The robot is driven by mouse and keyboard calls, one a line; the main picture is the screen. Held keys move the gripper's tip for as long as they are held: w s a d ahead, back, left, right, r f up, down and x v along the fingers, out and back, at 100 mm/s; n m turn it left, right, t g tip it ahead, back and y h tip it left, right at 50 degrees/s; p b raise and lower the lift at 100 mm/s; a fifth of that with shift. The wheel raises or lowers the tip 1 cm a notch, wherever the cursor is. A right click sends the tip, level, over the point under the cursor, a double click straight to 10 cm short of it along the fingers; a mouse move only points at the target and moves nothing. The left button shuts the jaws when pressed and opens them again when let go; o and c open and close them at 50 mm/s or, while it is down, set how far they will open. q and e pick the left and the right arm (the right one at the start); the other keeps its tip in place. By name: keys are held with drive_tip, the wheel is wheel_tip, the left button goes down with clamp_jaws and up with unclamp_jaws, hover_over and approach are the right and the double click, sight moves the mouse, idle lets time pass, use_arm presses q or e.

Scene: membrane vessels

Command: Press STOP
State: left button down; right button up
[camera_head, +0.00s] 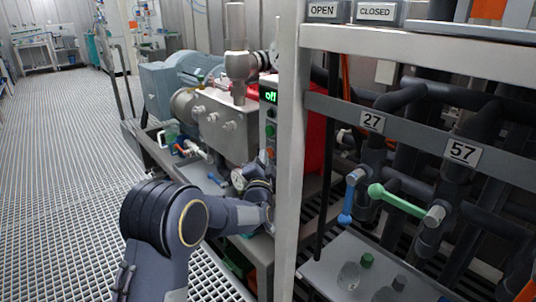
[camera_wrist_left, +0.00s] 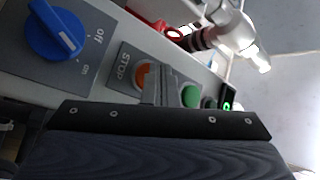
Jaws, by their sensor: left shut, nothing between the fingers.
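The STOP button is an orange round button (camera_wrist_left: 141,76) beside the word STOP on a grey panel plate. It also shows small and orange in the head view (camera_head: 270,153), on the narrow control panel behind the white post. My left gripper (camera_wrist_left: 154,84) is shut and empty. Its fingertips stand right at the orange button and cover part of it in the wrist view. I cannot tell whether they touch it. In the head view my left arm reaches to the panel and the gripper is mostly hidden there. My right gripper is out of view.
A green button (camera_wrist_left: 190,96) sits beside STOP. A blue rotary knob (camera_wrist_left: 54,30) with on/off marks is on the other side. A display (camera_head: 269,96) reads off in green. The white post (camera_head: 288,200) stands close to my arm. Pipes with a green-handled valve (camera_head: 398,200) are at right.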

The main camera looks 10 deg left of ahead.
use_arm(q)
drive_tip(key=shift+s+d+f, duration=0.1)
drive_tip(key=shift+d, duration=0.25)
drive_tip(key=shift+s+a+b, duration=0.3)
drive_tip(key=shift+s, duration=0.3)
drive_tip(key=shift+s+a, duration=0.1)
drive_tip(key=s+a, duration=0.1)
drive_tip(key=s, duration=0.1)
drive_tip(key=s+a+b, duration=0.1)
drive_tip(key=a, duration=0.1)
drive_tip(key=shift+s+a+b, duration=0.2)
drive_tip(key=shift+s+b, duration=0.1)
drive_tip(key=shift+s, duration=0.05)
idle(0.5)
